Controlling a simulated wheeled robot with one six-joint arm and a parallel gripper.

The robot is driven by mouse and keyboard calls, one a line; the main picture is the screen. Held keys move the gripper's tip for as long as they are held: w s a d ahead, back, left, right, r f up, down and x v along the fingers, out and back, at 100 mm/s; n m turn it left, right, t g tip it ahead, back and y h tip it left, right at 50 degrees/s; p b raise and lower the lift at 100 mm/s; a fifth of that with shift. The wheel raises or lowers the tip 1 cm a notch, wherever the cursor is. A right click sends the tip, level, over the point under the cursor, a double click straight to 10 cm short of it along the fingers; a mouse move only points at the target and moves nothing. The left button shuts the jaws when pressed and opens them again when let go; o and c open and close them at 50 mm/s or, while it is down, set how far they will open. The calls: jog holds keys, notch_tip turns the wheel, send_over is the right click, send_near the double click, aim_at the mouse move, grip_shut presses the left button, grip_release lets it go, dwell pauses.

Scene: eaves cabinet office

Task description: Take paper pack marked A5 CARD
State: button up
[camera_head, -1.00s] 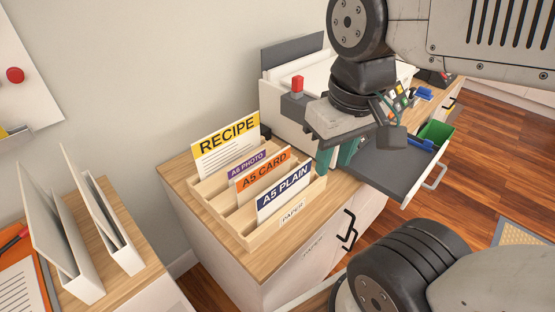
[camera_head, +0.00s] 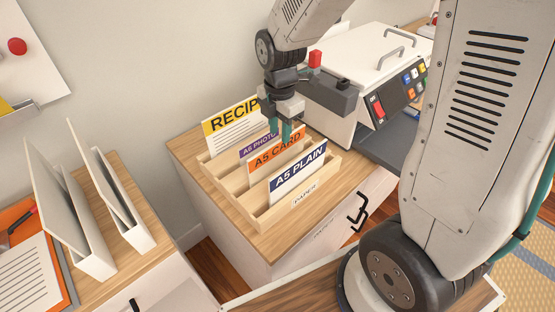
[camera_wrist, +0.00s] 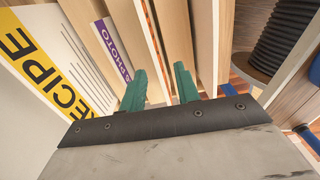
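The A5 CARD pack (camera_head: 276,155), with an orange label band, stands upright in a slot of the wooden PAPER rack (camera_head: 246,212). My gripper (camera_head: 280,130) points down at the top of this pack, with its teal fingers just above or beside its upper edge. In the wrist view my gripper (camera_wrist: 160,75) is open, its fingers apart. A thin white and orange edge, apparently the A5 CARD pack (camera_wrist: 152,38), runs between the fingers. I cannot tell if either finger touches it.
A white machine (camera_head: 360,75) with a red knob is close on the right. White binders (camera_head: 110,190) stand at the left.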

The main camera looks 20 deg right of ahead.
aim_at(278, 151)
jog(key=shift+w+f, duration=0.1)
jog(key=shift+f, duration=0.4)
jog(key=f, duration=0.7)
jog(key=shift+w+a+f, duration=0.1)
jog(key=shift+a, duration=0.1)
grip_shut()
